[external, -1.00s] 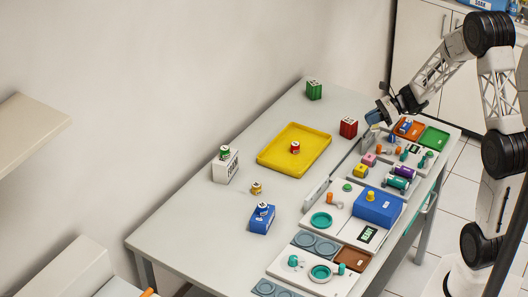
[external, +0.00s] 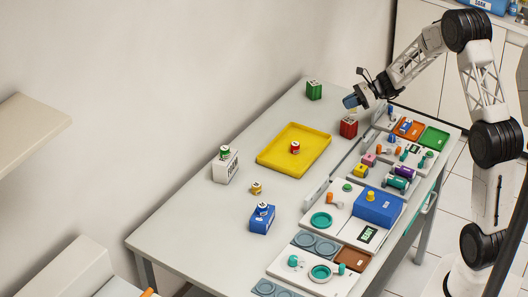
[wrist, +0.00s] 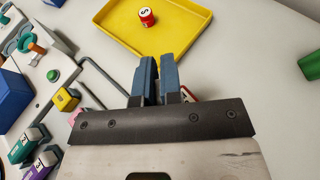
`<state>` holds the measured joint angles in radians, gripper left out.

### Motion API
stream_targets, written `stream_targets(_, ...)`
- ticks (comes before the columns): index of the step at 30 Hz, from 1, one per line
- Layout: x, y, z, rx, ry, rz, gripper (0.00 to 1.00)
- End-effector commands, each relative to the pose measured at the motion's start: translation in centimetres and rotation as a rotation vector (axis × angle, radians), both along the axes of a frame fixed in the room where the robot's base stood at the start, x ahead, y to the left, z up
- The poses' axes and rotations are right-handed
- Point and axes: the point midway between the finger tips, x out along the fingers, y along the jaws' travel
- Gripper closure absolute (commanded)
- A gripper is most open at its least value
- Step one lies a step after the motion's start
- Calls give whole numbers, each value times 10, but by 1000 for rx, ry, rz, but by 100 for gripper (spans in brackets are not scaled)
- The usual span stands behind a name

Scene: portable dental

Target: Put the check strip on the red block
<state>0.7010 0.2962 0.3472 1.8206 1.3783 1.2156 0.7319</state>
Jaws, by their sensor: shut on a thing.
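The red block (external: 348,127) stands on the table to the right of the yellow tray, with a white-marked top. In the wrist view only a red and white bit of it (wrist: 187,95) seems to show behind the right finger. My gripper (external: 350,102) is just above and slightly beyond the red block, apart from it. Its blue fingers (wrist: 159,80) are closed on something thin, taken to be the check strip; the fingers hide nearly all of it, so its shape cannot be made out.
The yellow tray (external: 268,160) holds a small red container (external: 295,147). A green block (external: 314,90) stands at the far table edge. White panels with a blue box (external: 378,206) and several small parts line the table's right side. Bare table surrounds the red block's left.

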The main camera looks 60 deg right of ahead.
Motion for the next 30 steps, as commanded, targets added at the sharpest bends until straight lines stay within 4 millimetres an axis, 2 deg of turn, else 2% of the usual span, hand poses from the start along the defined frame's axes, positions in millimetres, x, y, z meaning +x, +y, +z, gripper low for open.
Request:
stream_targets(6,13,-7,-2,-1,-1,0,100)
stream_targets(17,13,-7,-2,0,0,0,100)
stream_targets(30,13,-7,-36,1,0,0,100)
